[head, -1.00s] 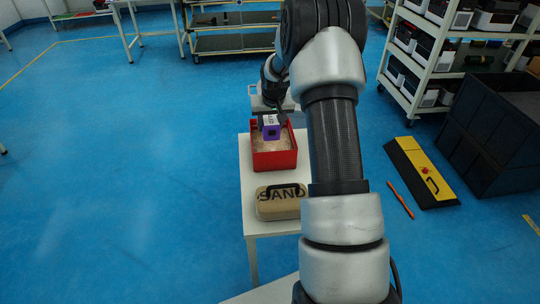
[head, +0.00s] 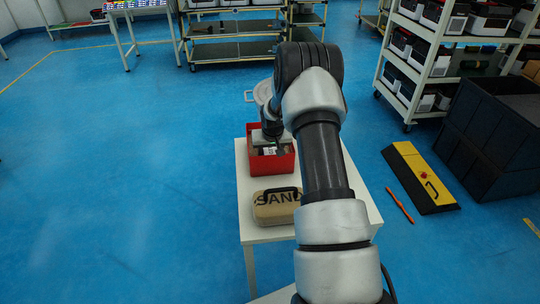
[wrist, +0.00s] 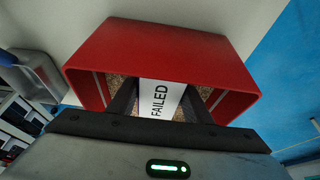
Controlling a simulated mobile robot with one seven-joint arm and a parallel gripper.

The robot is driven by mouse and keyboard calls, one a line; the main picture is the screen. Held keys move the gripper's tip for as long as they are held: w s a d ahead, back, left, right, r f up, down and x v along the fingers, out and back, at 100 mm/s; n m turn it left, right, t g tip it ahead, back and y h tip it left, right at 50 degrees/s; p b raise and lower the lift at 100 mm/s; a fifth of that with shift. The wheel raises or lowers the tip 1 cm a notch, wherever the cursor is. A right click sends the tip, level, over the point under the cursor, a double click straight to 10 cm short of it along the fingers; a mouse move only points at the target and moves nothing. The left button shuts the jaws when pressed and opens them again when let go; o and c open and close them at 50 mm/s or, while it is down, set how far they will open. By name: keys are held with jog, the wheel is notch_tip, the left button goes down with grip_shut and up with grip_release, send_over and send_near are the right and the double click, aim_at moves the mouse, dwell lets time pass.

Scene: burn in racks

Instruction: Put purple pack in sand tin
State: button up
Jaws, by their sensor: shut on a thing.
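The sand tin, a red open-topped box (head: 272,167), stands on the small white table, with tan grainy filling visible inside in the wrist view (wrist: 165,42). My gripper (wrist: 160,105) reaches down into the tin and is shut on the pack (wrist: 162,96). Only a white face marked FAILED shows between the fingers in the wrist view; the purple sides are hidden. The pack appears to be within the tin's walls. Whether it touches the filling I cannot tell. In the head view my wrist covers much of the tin.
A yellow and black ramp (head: 420,177), an orange stick (head: 399,205) and black crates (head: 490,135) are on the floor at right.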

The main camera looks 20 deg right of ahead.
jog(key=shift+w+r, duration=0.1)
jog(key=shift+r, duration=0.1)
jog(key=shift+f, duration=0.3)
jog(key=o, duration=1.6)
jog(key=shift+r, duration=0.15)
